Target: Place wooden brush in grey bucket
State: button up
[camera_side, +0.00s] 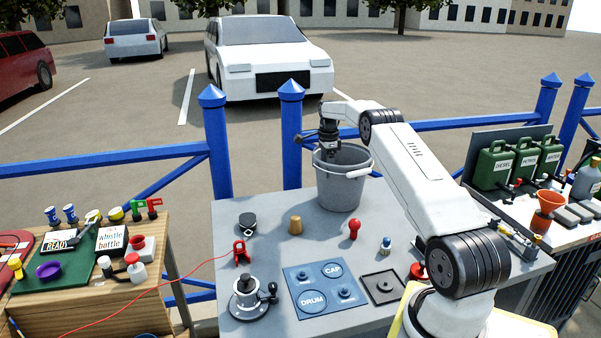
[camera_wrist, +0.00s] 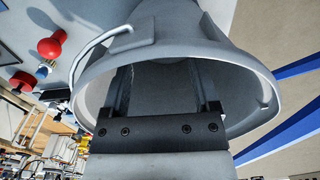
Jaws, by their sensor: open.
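The grey bucket (camera_side: 343,187) stands upright at the back of the grey worktop, with a pale handle at its rim. My gripper (camera_side: 330,150) is over the bucket's mouth, near its left rim in the side view. In the wrist view my gripper (camera_wrist: 162,85) has its two fingers apart, reaching into the mouth of the bucket (camera_wrist: 85,82). I see nothing held between them. I cannot make out a wooden brush in either view. Much of the bucket's inside is hidden by its wall and my gripper.
On the grey worktop (camera_side: 265,270) stand a tan wooden piece (camera_side: 295,225), a red knobbed piece (camera_side: 354,229), a red clip (camera_side: 241,252) and a blue marked board (camera_side: 325,286). A blue railing (camera_side: 217,145) runs behind. Green canisters (camera_side: 493,165) stand at right.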

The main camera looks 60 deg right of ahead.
notch_tip(320, 180, up, 10)
dwell(0.5)
